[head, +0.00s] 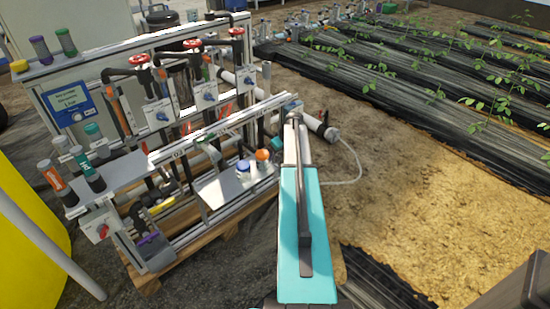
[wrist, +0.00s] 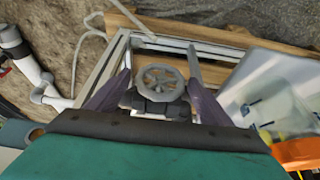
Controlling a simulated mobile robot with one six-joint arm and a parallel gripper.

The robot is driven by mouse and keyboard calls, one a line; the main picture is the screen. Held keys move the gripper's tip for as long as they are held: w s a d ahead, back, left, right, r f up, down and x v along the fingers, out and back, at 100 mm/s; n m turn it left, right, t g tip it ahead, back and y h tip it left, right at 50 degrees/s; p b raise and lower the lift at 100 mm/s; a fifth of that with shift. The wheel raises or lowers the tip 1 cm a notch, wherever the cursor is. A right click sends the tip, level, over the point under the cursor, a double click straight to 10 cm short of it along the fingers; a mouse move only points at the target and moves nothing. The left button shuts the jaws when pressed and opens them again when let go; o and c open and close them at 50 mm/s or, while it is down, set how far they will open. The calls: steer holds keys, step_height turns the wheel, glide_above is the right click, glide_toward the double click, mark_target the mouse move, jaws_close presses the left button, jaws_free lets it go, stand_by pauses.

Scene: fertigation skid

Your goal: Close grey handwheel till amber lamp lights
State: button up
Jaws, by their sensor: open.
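The grey handwheel (wrist: 160,82) shows in the wrist view, a small spoked wheel on a dark body. My gripper (wrist: 160,77) is open, with one purple-grey finger on each side of the wheel in the picture. I cannot tell whether the fingers touch the wheel or how far they stand from it. In the head view my arm reaches to the right end of the skid, and the grey handwheel cannot be made out there. No lit amber lamp can be made out in either view.
The skid carries red handwheels (head: 192,44) and a blue-faced controller (head: 70,102). A grey shelf (head: 222,190) with capped bottles stands left of my arm. A white pipe (head: 310,121) and hose lie beyond. Bare soil (head: 400,160) lies open to the right.

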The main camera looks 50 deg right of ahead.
steer(key=c, duration=1.1)
steer(key=shift+o, duration=0.2)
steer(key=shift+s+a+f, duration=0.1)
steer(key=shift+a, duration=0.3)
steer(key=shift+d, duration=0.25)
